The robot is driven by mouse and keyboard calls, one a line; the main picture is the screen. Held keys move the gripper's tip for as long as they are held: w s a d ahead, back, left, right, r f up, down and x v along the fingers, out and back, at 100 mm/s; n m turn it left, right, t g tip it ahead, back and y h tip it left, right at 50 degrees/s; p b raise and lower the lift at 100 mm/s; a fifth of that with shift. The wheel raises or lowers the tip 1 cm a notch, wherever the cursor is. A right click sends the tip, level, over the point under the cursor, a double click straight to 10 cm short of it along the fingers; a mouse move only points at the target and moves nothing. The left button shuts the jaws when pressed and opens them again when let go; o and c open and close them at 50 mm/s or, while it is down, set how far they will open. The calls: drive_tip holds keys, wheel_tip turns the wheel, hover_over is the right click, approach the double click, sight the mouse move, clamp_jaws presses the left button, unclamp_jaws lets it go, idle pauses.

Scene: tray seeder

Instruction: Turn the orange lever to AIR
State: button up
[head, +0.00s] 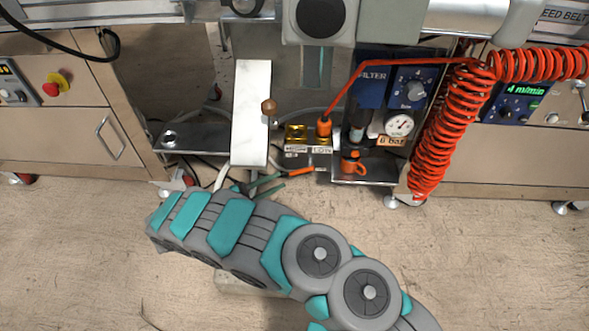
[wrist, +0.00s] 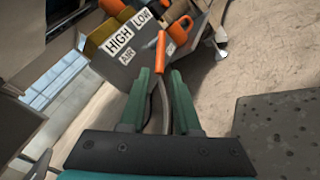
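The orange lever (head: 301,171) sticks out to the left below the valve block (head: 296,138) in the head view. In the wrist view the lever (wrist: 160,52) stands nearly upright just beyond my fingertips, close to the gap between them. My gripper (head: 283,180) is left of the lever's free end. In the wrist view my gripper (wrist: 164,72) has its two green fingers apart, with nothing clamped. I cannot tell whether a finger touches the lever.
A white sloping chute (head: 251,110) stands left of the block. A coiled red hose (head: 445,135) hangs at the right, and a pressure gauge (head: 399,124) sits beside the filter panel (head: 372,77). Grey hoses run behind my fingers.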

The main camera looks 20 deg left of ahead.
sight(294, 174)
drive_tip(key=shift+b+x, duration=0.3)
drive_tip(key=shift+x, duration=2.9)
drive_tip(key=shift+s, duration=0.1)
clamp_jaws()
